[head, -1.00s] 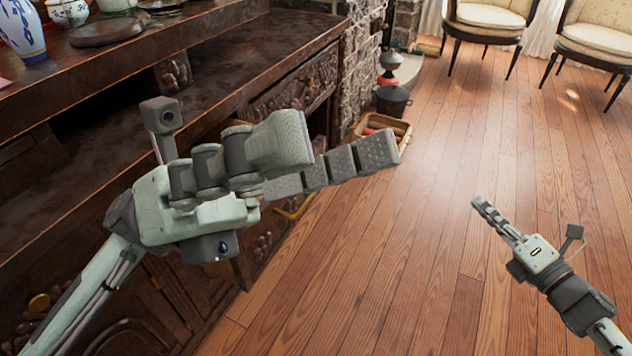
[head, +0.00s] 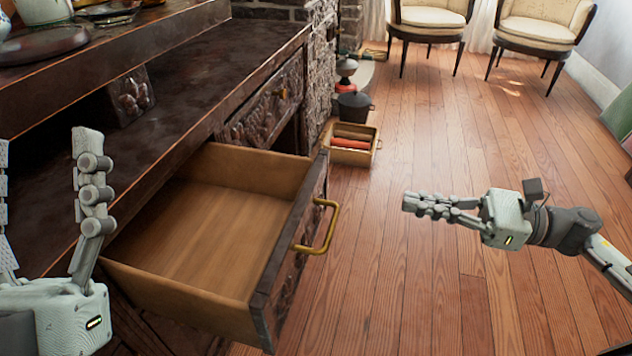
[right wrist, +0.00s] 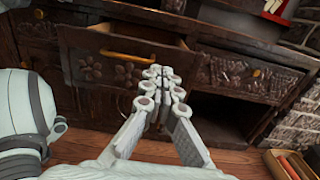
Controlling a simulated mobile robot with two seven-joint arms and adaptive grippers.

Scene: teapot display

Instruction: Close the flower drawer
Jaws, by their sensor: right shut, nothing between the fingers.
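The flower drawer (head: 285,270) is pulled well out of the dark cabinet, and its pale wooden inside is empty. Its dark carved front bears a brass handle (head: 318,228). In the right wrist view the drawer front (right wrist: 110,70) shows carved flowers and the handle (right wrist: 128,57). My right gripper (head: 408,203) is shut and empty, to the right of the drawer front and apart from it, pointing left. It also shows in the right wrist view (right wrist: 157,72). My left gripper (head: 44,142) is open and empty at the left edge, left of the drawer.
Another carved drawer (head: 270,105) sits shut beyond the open one. A wooden crate (head: 350,155) with red things and a black pot (head: 354,106) stand on the floor past the cabinet. The wooden floor (head: 420,290) right of the drawer is clear. Two chairs stand far back.

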